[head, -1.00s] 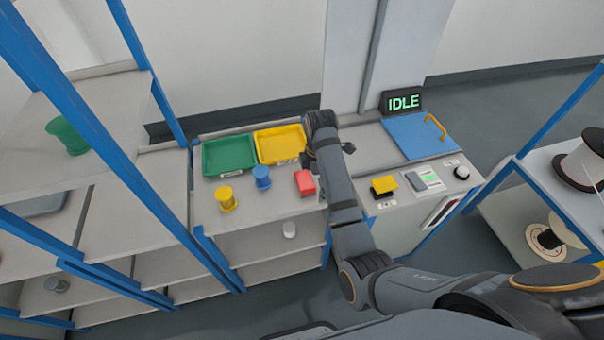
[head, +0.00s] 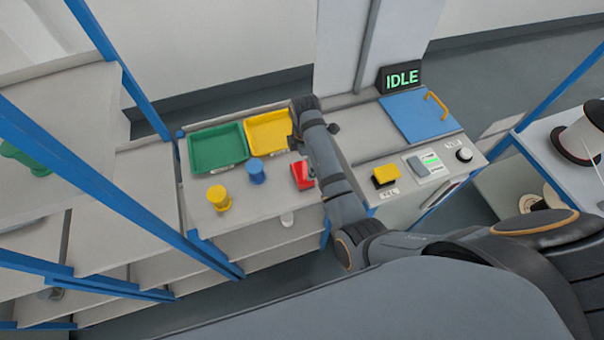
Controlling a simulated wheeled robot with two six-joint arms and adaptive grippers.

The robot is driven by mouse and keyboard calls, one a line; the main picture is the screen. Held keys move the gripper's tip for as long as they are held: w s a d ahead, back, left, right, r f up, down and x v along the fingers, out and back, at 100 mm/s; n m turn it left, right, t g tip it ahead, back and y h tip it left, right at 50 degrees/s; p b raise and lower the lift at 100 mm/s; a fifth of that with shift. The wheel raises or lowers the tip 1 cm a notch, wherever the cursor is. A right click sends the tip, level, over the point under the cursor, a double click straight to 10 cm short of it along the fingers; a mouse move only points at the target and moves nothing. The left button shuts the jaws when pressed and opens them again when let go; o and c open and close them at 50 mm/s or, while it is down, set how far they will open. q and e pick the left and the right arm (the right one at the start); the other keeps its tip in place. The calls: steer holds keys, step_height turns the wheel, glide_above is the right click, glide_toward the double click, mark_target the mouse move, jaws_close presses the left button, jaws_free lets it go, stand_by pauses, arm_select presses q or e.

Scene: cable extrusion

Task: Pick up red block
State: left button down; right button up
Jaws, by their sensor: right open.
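The red block (head: 300,174) lies on the grey top of the shelf unit, in front of the yellow tray, and my right forearm covers or borders its right edge. My right gripper (head: 312,138) is open and sits just behind the block in the picture, near the yellow tray's right side. My own arm hides much of this gripper, with dark finger parts showing on both sides of it. I see nothing between the fingers. My left gripper is not in view.
A green tray (head: 217,165) and a yellow tray (head: 270,148) stand at the back. A blue spool (head: 256,171) and a yellow spool (head: 219,198) stand left of the block. Right is a machine with a blue lid (head: 415,116), a yellow button (head: 386,175) and an IDLE display (head: 401,76).

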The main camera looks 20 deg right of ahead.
mark_target(302, 172)
steer(key=shift+s+a+f+p, duration=0.15)
steer(key=shift+a+f+p, duration=0.1)
steer(key=shift+f, duration=0.3)
steer(key=shift+s+a+f+p, duration=0.15)
steer(key=shift+f+p, duration=0.05)
steer(key=shift+f, duration=0.3)
step_height(302, 172, down, 2)
steer(key=shift+f, duration=0.5)
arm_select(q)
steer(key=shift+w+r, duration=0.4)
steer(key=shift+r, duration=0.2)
arm_select(e)
steer(key=c, duration=1)
steer(key=shift+r, duration=0.1)
